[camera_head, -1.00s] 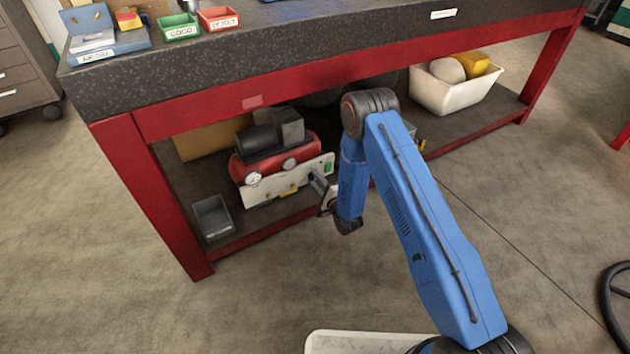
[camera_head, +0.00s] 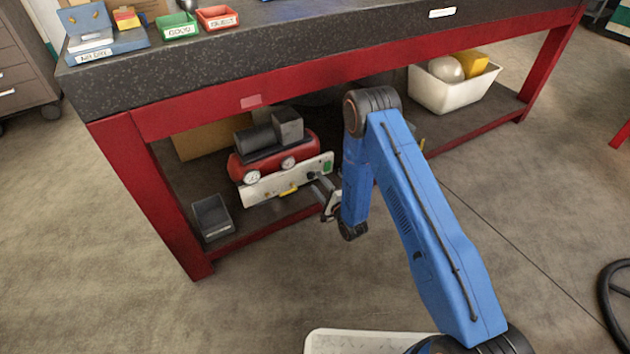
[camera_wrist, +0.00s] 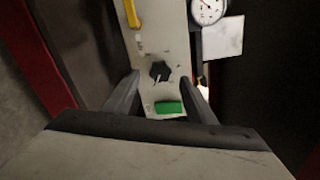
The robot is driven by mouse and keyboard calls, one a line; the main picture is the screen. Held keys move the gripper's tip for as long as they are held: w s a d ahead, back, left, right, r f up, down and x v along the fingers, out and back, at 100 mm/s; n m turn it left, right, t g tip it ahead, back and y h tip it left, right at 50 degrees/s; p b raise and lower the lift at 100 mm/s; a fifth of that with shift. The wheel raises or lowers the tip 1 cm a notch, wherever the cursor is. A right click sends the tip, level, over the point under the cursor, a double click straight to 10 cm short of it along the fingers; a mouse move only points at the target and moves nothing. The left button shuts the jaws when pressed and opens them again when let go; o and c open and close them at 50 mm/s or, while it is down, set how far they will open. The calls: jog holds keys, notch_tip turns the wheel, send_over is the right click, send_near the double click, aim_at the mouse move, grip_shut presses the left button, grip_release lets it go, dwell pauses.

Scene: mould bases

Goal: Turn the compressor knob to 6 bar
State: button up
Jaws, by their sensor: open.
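The red compressor (camera_head: 275,152) stands on the shelf under the bench, with gauges and a pale front panel (camera_head: 262,188). In the wrist view the panel (camera_wrist: 160,50) carries a black knob (camera_wrist: 159,71), a green switch (camera_wrist: 168,107) and a yellow handle (camera_wrist: 132,13). A round gauge (camera_wrist: 207,10) shows at the top; its reading is too small to tell. My gripper (camera_wrist: 159,82) is open, its fingers on either side of the knob in the picture. I cannot tell whether they touch it. The head view shows my gripper (camera_head: 322,190) in front of the panel's right end.
The bench's red frame (camera_head: 150,190) and dark top (camera_head: 300,40) enclose the shelf space. A grey bin (camera_head: 212,217) stands left of the compressor, a white tub (camera_head: 450,92) to the right.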

jog(key=v, duration=1.4)
